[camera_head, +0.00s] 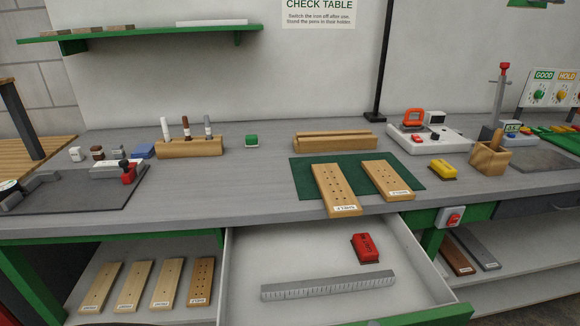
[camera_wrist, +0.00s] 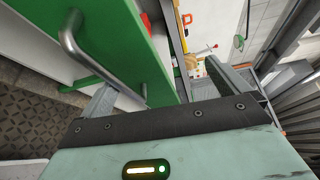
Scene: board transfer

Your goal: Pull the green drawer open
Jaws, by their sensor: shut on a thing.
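The green drawer (camera_head: 408,250) is pulled well out below the bench in the head view. Its white inside shows, and its green front edge (camera_head: 445,314) is cut by the bottom of the picture. In the wrist view the green drawer front (camera_wrist: 118,42) fills the upper left, with a grey metal handle (camera_wrist: 85,55) on it. My gripper (camera_wrist: 165,85) is at the drawer front, its fingers on either side of the near part of it. The exact contact, on handle or panel, is hard to make out. My gripper is out of the head view.
A red block (camera_head: 366,248) and a grey ruler (camera_head: 328,285) lie in the drawer. Above it, two drilled wooden boards (camera_head: 335,189) rest on a green mat (camera_head: 303,172), one overhanging the bench edge. A red switch (camera_head: 453,217) is right of the drawer. Shelves with boards flank it.

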